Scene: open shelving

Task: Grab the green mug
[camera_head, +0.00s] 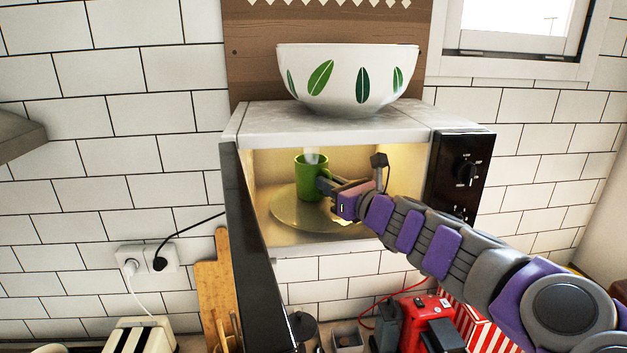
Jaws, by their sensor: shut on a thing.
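The green mug (308,181) stands upright inside the open microwave (333,117), over its round turntable (290,211). A pale wisp like steam shows at its top. My gripper (326,186) reaches in from the right and is shut on the mug at its right side, where the handle would be. The fingertips and the handle are small and partly overlap, so the exact grip is hard to see. I cannot tell whether the mug's base touches the turntable.
The dark microwave door (250,240) hangs open on the left of the opening. A white bowl with green leaves (345,80) stands on top of the microwave. Below are a wooden board (215,290), a red appliance (425,318) and a striped box (490,328).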

